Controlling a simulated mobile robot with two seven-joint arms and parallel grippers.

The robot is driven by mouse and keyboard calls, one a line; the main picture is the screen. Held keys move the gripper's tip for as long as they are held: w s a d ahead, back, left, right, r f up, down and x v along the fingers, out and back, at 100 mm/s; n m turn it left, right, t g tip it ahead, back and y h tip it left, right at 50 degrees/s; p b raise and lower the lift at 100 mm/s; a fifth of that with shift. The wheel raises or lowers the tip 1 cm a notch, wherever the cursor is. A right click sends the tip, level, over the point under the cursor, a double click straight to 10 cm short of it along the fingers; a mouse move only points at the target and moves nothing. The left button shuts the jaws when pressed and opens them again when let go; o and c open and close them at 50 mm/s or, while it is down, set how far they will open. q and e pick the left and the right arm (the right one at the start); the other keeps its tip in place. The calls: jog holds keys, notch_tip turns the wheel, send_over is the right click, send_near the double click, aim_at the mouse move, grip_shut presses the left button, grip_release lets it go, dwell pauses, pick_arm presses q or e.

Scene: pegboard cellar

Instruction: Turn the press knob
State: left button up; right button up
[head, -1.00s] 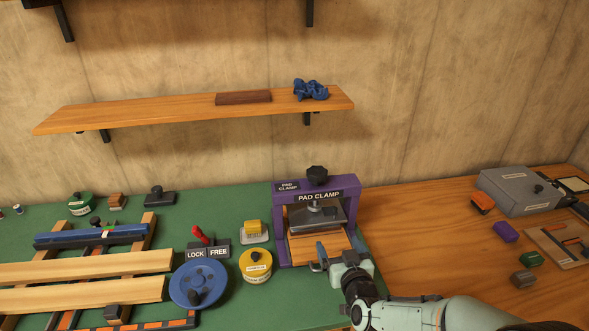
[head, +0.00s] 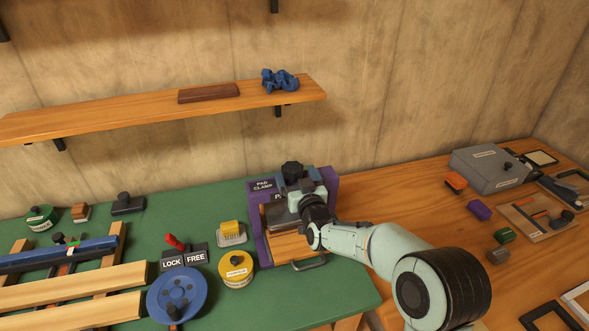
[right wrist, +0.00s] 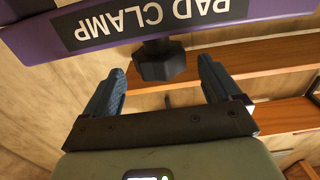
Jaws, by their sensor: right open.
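The purple press labelled PAD CLAMP (head: 262,222) stands at the right end of the green mat. Its black press knob (head: 292,168) sits on top. My right gripper (head: 297,180) is up at the top of the press, hiding part of its label. In the right wrist view the faceted knob (right wrist: 160,62) lies between the tips of the two blue fingers (right wrist: 162,76). The fingers are open, with a gap on each side of the knob. Whether the knob is at finger depth is hard to tell. My left gripper is not in view.
A wooden shelf (head: 130,113) with a dark block (head: 208,93) and a crumpled blue cloth (head: 280,80) is on the wall behind. A yellow round tin (head: 237,270) and a blue wheel (head: 177,292) stand left of the press. A grey box (head: 490,170) lies at right.

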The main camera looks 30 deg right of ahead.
jog(key=shift+x, duration=1.2)
jog(key=c, duration=1)
jog(key=shift+m+h, duration=0.3)
jog(key=shift+h, duration=0.2)
